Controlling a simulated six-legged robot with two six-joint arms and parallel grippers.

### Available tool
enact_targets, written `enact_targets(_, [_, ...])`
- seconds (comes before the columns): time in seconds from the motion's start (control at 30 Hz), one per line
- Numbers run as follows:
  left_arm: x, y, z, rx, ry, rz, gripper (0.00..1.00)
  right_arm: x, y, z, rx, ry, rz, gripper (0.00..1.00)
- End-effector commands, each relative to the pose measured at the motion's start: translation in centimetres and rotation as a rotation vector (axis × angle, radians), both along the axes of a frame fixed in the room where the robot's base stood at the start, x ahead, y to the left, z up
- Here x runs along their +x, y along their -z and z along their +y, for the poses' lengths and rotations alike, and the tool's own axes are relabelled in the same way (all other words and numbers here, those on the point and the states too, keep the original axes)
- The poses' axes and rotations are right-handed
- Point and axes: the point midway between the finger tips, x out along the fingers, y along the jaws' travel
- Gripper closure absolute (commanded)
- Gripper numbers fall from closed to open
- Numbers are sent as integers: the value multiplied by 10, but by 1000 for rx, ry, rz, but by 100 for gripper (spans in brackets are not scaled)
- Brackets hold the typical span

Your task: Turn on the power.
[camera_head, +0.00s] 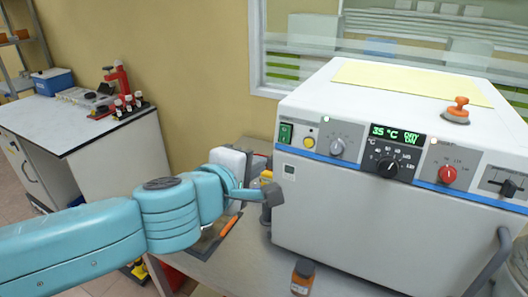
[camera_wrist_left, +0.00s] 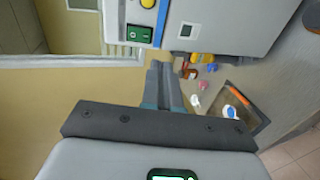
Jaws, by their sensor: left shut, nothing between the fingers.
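The white and blue analysis machine (camera_head: 340,203) stands on the bench at the right. Its green power switch (camera_head: 285,133) is at the left end of the front panel, beside a yellow button (camera_head: 309,142). The switch also shows in the left wrist view (camera_wrist_left: 138,34), beyond the fingers. My left gripper (camera_head: 272,194) is shut and empty. It is below the switch in the head view, near the machine's lower left front. In the left wrist view its fingers (camera_wrist_left: 160,68) point toward the panel, apart from the switch. My right gripper is not in view.
A grey knob (camera_head: 338,147), a black dial (camera_head: 388,167) and a red knob (camera_head: 447,174) line the panel. The lit display (camera_head: 396,134) reads 35 °C. A tray (camera_head: 216,238) lies behind my left arm.

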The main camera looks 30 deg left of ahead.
Motion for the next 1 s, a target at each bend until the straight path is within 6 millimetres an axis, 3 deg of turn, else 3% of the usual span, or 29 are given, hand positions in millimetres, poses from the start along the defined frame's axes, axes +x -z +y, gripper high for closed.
enact_targets(0.1, [-19,-5,-1,1,1,-3,100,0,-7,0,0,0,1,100])
enact_targets(0.3, [-33,-3,-2,1,1,0,100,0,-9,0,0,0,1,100])
enact_targets(1.0, [-36,-3,-2,1,0,0,100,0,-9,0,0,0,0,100])
